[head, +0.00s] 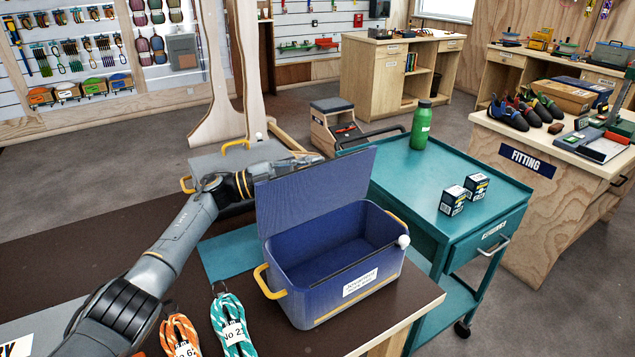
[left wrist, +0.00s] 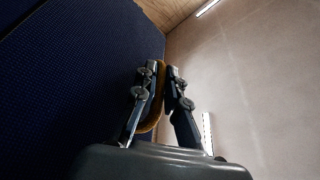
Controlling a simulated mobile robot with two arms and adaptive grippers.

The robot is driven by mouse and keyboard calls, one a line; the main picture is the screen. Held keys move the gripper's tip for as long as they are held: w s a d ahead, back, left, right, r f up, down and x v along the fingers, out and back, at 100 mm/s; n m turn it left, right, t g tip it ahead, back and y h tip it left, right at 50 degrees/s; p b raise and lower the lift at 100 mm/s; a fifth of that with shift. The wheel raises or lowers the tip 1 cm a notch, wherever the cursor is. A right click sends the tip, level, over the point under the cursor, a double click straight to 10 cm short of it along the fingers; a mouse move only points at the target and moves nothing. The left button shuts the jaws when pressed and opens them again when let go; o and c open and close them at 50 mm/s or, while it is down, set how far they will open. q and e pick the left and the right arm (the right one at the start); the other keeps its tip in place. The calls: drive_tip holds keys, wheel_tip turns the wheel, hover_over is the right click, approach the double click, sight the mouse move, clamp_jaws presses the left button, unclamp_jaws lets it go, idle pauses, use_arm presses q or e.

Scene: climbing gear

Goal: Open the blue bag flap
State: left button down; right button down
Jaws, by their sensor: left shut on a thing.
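The blue bag (head: 318,278) stands on the dark brown table top with a white label on its front and yellow side handles. Its flap (head: 312,190) stands raised, close to upright, at the back edge, and the empty-looking inside shows. My left gripper (head: 303,161) is behind the flap near its top edge, partly hidden by it. In the left wrist view my left gripper (left wrist: 164,88) is shut on a yellow-brown loop (left wrist: 154,100) beside the dark blue flap (left wrist: 75,80). My right gripper is in neither view.
Orange (head: 179,335) and teal-white rope coils (head: 232,325) lie left of the bag. A teal cart (head: 445,235) with a green bottle (head: 421,126) and two small boxes stands close on the right. A fitting counter (head: 540,165) is beyond it.

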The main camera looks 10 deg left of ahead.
use_arm(q)
drive_tip(key=shift+w+a+n+b, duration=0.35)
drive_tip(key=shift+w+n+b, duration=0.15)
drive_tip(key=shift+n+b, duration=0.1)
drive_tip(key=c, duration=1.7)
unclamp_jaws()
drive_tip(key=shift+a+f, duration=0.1)
drive_tip(key=v, duration=1.1)
drive_tip(key=shift+s+a+f, duration=0.25)
drive_tip(key=shift+a+f, duration=0.05)
